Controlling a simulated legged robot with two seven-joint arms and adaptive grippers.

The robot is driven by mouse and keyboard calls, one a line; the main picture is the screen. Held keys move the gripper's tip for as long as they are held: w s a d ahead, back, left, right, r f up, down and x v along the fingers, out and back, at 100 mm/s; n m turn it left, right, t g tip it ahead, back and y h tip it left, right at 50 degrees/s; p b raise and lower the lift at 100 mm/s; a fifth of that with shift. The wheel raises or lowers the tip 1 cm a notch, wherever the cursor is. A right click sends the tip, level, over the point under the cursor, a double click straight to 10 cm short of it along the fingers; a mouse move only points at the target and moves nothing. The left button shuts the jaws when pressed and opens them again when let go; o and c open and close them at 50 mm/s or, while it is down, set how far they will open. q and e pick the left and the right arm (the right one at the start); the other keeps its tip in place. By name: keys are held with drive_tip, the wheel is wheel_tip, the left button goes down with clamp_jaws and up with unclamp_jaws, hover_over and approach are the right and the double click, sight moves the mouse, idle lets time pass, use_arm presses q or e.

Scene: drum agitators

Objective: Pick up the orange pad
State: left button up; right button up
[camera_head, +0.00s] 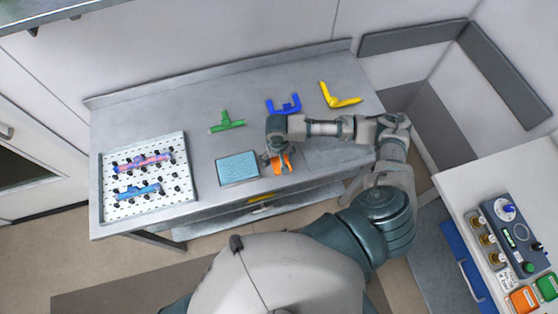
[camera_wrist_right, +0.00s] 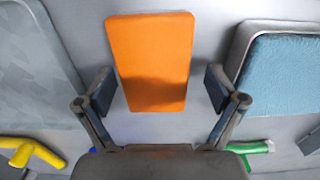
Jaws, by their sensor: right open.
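The orange pad (camera_head: 281,166) lies near the front edge of the metal table in the head view, partly hidden by my right gripper (camera_head: 277,156). In the right wrist view the orange pad (camera_wrist_right: 152,60) is a flat rounded rectangle, seen whole. My right gripper (camera_wrist_right: 159,86) is open, with one finger on each side of the pad's lower part. Clear gaps show between both fingers and the pad in that view. The exact height of the fingers above the table cannot be told. My left gripper is not in view.
A tray with a blue pad (camera_head: 238,168) lies left of the orange pad. A white pegboard (camera_head: 180,197) stands farther left. Green (camera_head: 227,122), blue (camera_head: 285,103) and yellow (camera_head: 338,97) pieces lie behind. A grey plate (camera_wrist_right: 30,65) lies on the pad's other side.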

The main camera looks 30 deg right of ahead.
sight(279, 158)
drive_tip(key=c, duration=0.5)
drive_tip(key=shift+d, duration=0.3)
drive_tip(key=c, duration=0.8)
drive_tip(key=shift+o, duration=0.2)
drive_tip(key=shift+d+f, duration=0.1)
drive_tip(key=shift+d, duration=0.05)
drive_tip(key=shift+a+r, duration=0.25)
drive_tip(key=shift+r, duration=0.5)
wheel_tip(279, 158, up, 2)
drive_tip(key=shift+r, duration=0.15)
drive_tip(key=s+a, duration=0.2)
drive_tip(key=s, duration=0.3)
drive_tip(key=s+a+r, duration=0.1)
drive_tip(key=s+a, duration=0.1)
drive_tip(key=s, duration=0.2)
drive_tip(key=s+a, duration=0.2)
drive_tip(key=s, duration=0.3)
drive_tip(key=shift+s+a+r+b, duration=0.2)
drive_tip(key=shift+s+a+b, duration=0.1)
drive_tip(key=shift+a+b, duration=0.1)
